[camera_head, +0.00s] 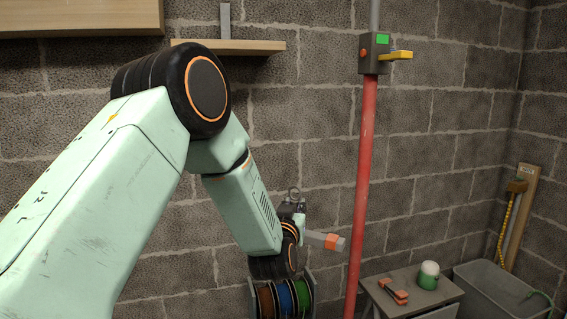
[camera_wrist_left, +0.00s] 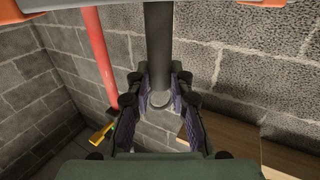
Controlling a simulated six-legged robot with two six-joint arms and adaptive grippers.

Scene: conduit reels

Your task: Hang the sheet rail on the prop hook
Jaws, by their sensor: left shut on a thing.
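The red prop (camera_head: 363,180) stands upright against the block wall. Its dark clamp box (camera_head: 374,53) carries a yellow hook (camera_head: 401,55) pointing right, with nothing hanging on it. My left gripper (camera_head: 298,207) is low, left of the prop and well below the hook. A grey bar with an orange end, which looks like the sheet rail (camera_head: 323,240), sticks out right beside my wrist. In the left wrist view, my left gripper (camera_wrist_left: 159,82) is shut on a dark round stem (camera_wrist_left: 158,45); the rail crosses the top. The prop (camera_wrist_left: 100,55) and hook (camera_wrist_left: 100,136) show left. My right gripper is out of view.
A wooden shelf (camera_head: 232,46) juts from the wall at upper left. Reels of brown, blue and green conduit (camera_head: 284,298) stand below my wrist. A small table (camera_head: 433,296) with a green-and-white pot (camera_head: 428,275) and a grey bin (camera_head: 489,281) are at right.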

